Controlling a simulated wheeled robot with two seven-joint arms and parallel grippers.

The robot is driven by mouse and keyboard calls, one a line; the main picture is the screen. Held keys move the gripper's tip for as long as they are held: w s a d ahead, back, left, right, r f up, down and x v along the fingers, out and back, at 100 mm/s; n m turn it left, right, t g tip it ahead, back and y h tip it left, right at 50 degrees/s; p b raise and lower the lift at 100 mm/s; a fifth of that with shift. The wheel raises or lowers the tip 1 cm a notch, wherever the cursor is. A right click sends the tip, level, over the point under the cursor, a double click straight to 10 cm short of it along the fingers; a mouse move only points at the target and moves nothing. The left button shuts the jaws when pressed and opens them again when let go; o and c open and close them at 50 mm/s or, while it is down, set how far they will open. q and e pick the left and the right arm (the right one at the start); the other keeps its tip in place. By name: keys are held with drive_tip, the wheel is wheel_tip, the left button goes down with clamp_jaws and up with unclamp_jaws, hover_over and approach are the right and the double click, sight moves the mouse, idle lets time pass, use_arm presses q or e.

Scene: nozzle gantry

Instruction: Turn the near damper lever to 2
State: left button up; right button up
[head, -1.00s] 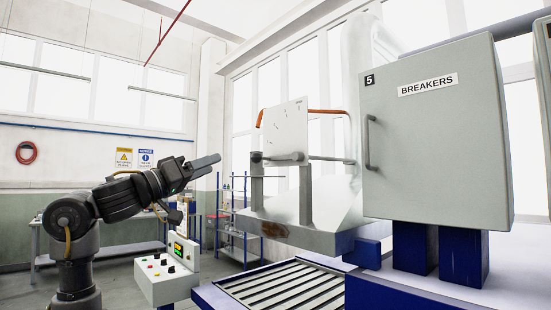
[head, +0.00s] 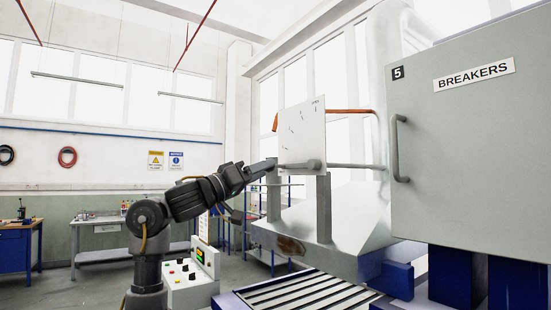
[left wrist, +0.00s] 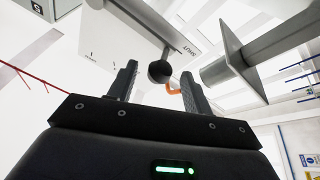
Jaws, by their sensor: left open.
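The damper's white scale plate (head: 304,130) stands upright above the grey hood, with short marks and small lettering; it also shows in the left wrist view (left wrist: 128,32), where SHUT is readable. The near damper lever (head: 302,165) is a grey bar lying roughly level across the plate's lower edge. Its dark round knob (left wrist: 160,72) shows in the left wrist view, just beyond and between the fingertips. My left gripper (head: 270,163) is open at the lever's left end, its fingers (left wrist: 158,82) on either side of the knob's line. Contact cannot be told. My right gripper is out of view.
Grey posts (head: 323,205) stand below the plate, and an orange bent rod (head: 340,111) runs behind it. The breakers cabinet (head: 465,150) fills the right. A control box (head: 190,280) stands low beside my left arm. Open floor lies to the left.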

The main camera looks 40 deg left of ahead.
sight(289, 165)
use_arm(q)
drive_tip(key=x, duration=0.2)
drive_tip(key=p+x, duration=0.1)
drive_tip(key=shift+w+r, duration=0.25)
drive_tip(key=shift+r, duration=0.1)
drive_tip(key=shift+w+d+r+p, duration=0.1)
drive_tip(key=shift+w+d+p, duration=0.05)
drive_tip(key=shift+w+p, duration=0.3)
drive_tip(key=shift+w, duration=0.15)
drive_tip(key=c, duration=0.4)
clamp_jaws()
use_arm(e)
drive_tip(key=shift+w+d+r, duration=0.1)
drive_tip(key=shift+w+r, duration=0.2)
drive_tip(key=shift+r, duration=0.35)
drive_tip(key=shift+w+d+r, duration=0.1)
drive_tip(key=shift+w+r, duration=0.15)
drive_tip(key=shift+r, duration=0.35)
